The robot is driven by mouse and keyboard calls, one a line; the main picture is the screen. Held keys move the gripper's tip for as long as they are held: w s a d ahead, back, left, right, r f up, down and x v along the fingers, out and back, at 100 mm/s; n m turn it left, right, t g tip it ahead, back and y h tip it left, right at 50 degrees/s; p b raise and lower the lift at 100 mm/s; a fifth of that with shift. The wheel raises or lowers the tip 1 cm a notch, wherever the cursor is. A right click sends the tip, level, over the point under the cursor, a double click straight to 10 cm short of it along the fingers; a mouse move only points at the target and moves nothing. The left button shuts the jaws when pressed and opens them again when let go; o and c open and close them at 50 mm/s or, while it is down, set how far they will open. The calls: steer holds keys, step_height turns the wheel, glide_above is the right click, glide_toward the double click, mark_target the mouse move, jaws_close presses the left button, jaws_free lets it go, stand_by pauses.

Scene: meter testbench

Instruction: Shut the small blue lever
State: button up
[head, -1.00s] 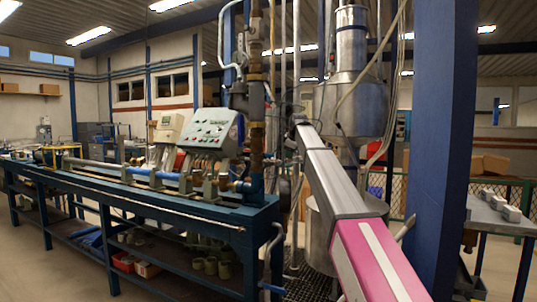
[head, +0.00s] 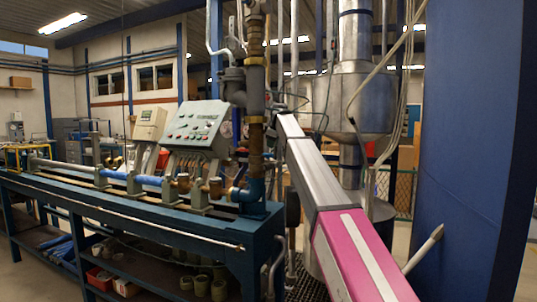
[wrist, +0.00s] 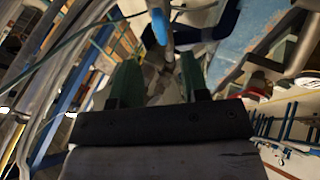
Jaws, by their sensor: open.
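In the wrist view, my gripper (wrist: 158,72) shows two dark green fingers standing apart, with nothing held between them. A small blue rounded part (wrist: 160,26), which looks like the lever's end, is at the top of the wrist view, beyond the fingertips and roughly in line with the gap. It appears apart from both fingers. I cannot tell how far away it is or how the lever is turned. In the head view, my arm reaches forward beside the vertical pipe, its far end small and partly hidden. I cannot make out the lever there.
The blue test bench (head: 140,222) runs along the left, with a pipe line and a grey-green control box (head: 194,127) on it. A vertical pipe (head: 256,95) rises at its near end. A metal tank (head: 352,100) stands behind my arm. A wide blue column (head: 465,150) is at right.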

mark_target(269, 154)
steer(key=x, duration=0.8)
steer(key=shift+w+f, duration=0.1)
steer(key=shift+c, duration=0.3)
jaws_close()
